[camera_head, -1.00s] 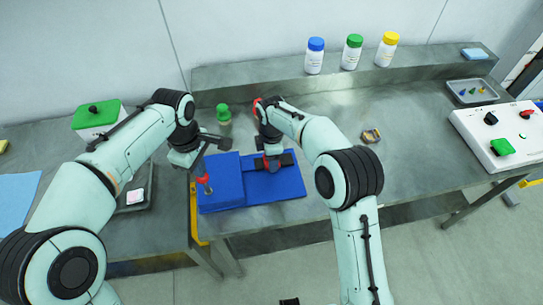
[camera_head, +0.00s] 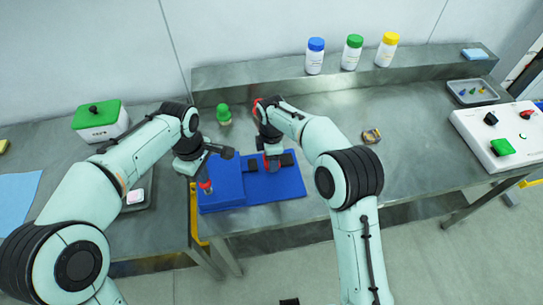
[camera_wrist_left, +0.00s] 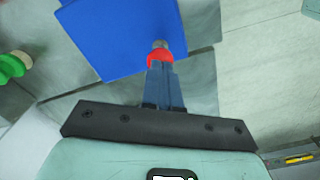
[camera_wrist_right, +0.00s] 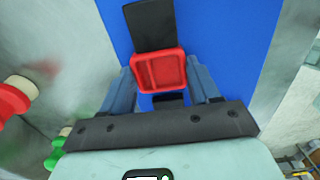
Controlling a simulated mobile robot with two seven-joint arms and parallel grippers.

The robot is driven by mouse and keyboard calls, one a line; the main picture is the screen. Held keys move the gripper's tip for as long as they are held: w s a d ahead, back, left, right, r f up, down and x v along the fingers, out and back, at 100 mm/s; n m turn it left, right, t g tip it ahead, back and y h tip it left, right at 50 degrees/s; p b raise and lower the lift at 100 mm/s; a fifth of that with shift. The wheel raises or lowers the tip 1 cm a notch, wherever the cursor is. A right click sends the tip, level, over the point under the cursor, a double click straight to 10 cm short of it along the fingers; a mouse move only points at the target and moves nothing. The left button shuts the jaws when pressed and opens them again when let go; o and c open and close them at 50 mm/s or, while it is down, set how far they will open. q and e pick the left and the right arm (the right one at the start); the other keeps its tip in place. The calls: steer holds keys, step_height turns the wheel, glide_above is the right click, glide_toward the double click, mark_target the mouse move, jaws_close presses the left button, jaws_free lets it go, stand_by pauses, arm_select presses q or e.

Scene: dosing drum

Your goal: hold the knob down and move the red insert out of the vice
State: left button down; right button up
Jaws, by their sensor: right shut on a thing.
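The red insert (camera_head: 271,163) sits between the black jaws (camera_head: 287,159) of the vice, on its blue base (camera_head: 285,187). In the right wrist view the insert (camera_wrist_right: 160,71) is a squarish red piece with a shallow hollow, between the fingers of my right gripper (camera_wrist_right: 161,83), which is shut on it. The red knob (camera_head: 205,187) stands at the left end of the blue block (camera_head: 222,185). My left gripper (camera_wrist_left: 161,66) has its fingers together, with their tips at the knob (camera_wrist_left: 160,55); the fingers partly hide it, so contact is hard to tell.
Behind the vice stands a green-topped piece (camera_head: 224,113). A small yellowish block (camera_head: 371,136) lies to the right. Farther right is a white control box (camera_head: 497,132). Bottles (camera_head: 315,57) stand on the back shelf. The table right of the vice is mostly clear.

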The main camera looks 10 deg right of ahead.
arm_select(q)
steer(key=shift+f, duration=1.15)
steer(key=shift+s, duration=0.1)
arm_select(e)
steer(key=shift+r, duration=3)
arm_select(q)
steer(key=shift+r, duration=3.55)
steer(key=shift+r, duration=0.1)
step_height(320, 180, up, 5)
steer(key=shift+f, duration=0.1)
